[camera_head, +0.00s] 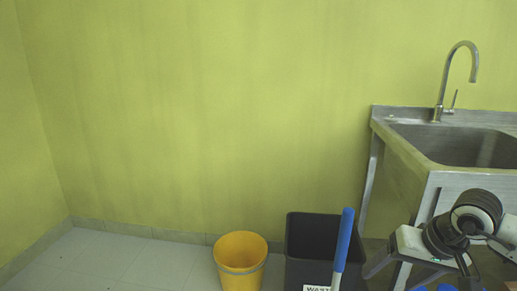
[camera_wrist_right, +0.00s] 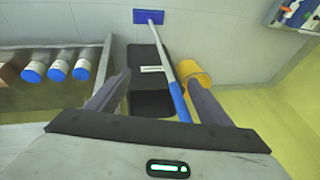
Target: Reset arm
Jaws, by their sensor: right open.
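My right arm comes in at the lower right of the head view, in front of the sink. My right gripper (camera_head: 386,272) is beside the dark bin, with its fingers pointing down and to the left. In the right wrist view the right gripper (camera_wrist_right: 160,78) has its two grey fingers spread wide apart, with nothing held between them. The dark bin and a blue handle show beyond the fingers, further down. My left arm and left gripper are not in view.
A steel sink (camera_head: 382,110) with a tap stands at right. A dark bin (camera_head: 307,250), a yellow bucket (camera_head: 240,268) and a blue-handled mop (camera_head: 343,240) stand near the wall. Several blue-capped containers (camera_wrist_right: 57,70) lie left in the wrist view. The floor at left is clear.

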